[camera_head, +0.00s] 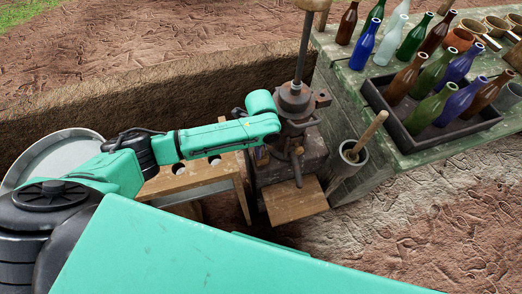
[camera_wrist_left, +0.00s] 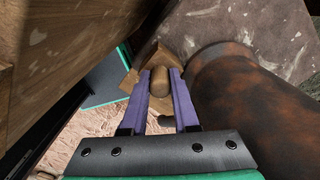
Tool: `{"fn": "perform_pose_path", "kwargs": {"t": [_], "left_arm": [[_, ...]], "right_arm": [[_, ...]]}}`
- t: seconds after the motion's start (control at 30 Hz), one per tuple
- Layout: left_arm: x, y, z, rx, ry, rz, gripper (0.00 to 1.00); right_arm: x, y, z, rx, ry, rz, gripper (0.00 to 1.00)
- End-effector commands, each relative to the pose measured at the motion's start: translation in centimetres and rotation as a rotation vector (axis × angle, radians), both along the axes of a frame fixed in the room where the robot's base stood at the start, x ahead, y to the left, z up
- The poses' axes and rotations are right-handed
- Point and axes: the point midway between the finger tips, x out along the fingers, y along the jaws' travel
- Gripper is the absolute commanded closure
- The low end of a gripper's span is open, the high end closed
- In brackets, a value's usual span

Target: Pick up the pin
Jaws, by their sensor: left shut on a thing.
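The pin (camera_wrist_left: 159,80) is a brown piece with a rounded end, seen between my gripper's fingertips in the left wrist view. My left gripper (camera_wrist_left: 159,88) has two purple fingers, and they are shut on the pin. In the head view the pin cannot be made out, and my left forearm and the metal machine (camera_head: 294,105) largely hide the gripper. My right gripper is not in view.
A rusty rounded part (camera_wrist_left: 237,95) is close right of the fingers in the left wrist view, with wood at the left. A wooden block (camera_head: 296,201) is below the machine. A pot with a stick (camera_head: 351,157) and a green bottle table (camera_head: 400,152) stand right.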

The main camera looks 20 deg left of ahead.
Motion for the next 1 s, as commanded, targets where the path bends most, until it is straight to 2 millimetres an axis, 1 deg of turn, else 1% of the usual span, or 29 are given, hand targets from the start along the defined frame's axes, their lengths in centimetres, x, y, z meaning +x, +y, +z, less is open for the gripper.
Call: {"fn": "perform_pose_path", "kwargs": {"t": [0.17,0.27,0.37,0.47,0.57,0.67,0.7,0.8,0.9,1.0], "left_arm": [[0.0,0.0,0.3,0.000,-0.001,0.000,1.00],[0.1,0.0,1.3,0.000,-0.002,0.000,1.00],[0.1,0.0,3.0,-0.002,-0.004,-0.001,1.00],[0.1,0.0,5.3,-0.002,-0.005,0.000,1.00],[0.2,-0.1,8.3,-0.003,-0.005,-0.001,1.00],[0.1,0.0,11.5,-0.002,-0.006,-0.001,1.00],[0.2,-0.1,12.9,-0.003,-0.008,-0.001,1.00],[0.2,-0.1,16.0,-0.002,-0.006,-0.001,1.00],[0.1,0.0,18.4,-0.002,-0.004,0.000,1.00],[0.1,0.0,19.7,-0.001,-0.002,0.000,1.00]], "right_arm": [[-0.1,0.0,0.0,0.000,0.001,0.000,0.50],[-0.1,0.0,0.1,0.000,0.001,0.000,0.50],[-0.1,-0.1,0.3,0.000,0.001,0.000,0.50],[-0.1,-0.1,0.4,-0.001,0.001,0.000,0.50],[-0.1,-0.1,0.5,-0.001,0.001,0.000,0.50],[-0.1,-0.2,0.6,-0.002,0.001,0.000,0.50],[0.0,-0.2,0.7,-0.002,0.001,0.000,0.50],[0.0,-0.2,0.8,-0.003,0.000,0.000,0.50],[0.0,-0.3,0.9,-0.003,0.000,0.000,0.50],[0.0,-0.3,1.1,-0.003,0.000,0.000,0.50]]}}
